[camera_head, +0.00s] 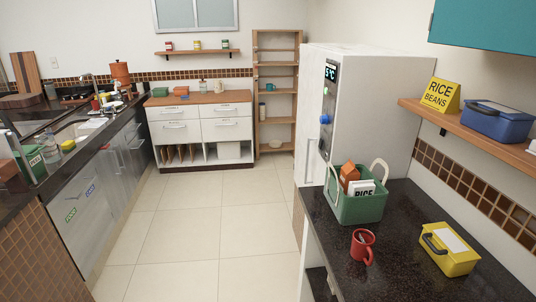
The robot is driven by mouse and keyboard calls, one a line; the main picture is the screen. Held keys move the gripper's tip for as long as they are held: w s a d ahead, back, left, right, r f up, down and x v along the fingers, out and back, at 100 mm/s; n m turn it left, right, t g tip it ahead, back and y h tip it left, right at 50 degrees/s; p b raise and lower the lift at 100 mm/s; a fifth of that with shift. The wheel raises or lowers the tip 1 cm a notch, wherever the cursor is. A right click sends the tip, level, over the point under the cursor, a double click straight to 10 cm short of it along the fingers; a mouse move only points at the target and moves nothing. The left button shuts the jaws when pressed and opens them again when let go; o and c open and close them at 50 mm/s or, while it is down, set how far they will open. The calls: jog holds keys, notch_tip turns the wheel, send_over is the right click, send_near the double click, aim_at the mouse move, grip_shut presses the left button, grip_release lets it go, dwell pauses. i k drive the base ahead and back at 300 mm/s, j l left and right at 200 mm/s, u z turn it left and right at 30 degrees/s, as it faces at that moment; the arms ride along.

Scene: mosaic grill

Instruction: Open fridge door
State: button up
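The white fridge (378,105) stands at the right of the middle, against the right wall. I see its broad side, and its front faces left and shows only as a narrow, slanted strip. A dark control panel (328,100) with a lit temperature display and a blue knob (325,118) is on that front. The front looks closed, but the steep angle hides most of the door, and I cannot make out the handle clearly. My gripper is not in view.
A dark counter (400,272) at the right front holds a green basket (358,208), a red mug (362,246) and a yellow box (450,250). Another counter with a sink runs along the left. The tiled floor (190,225) between them is clear.

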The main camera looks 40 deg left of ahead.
aim_at(313, 59)
jog(key=u, duration=1.05)
jog(key=i+j, duration=0.15)
jog(key=j, duration=0.25)
jog(key=i+j, duration=0.15)
jog(key=j, duration=0.2)
jog(key=i+j, duration=0.15)
jog(key=j, duration=0.25)
jog(key=i+u, duration=0.1)
jog(key=i, duration=1)
jog(key=i+l+u, duration=0.1)
jog(key=i, duration=1)
jog(key=i+l, duration=0.2)
jog(key=i+u, duration=0.05)
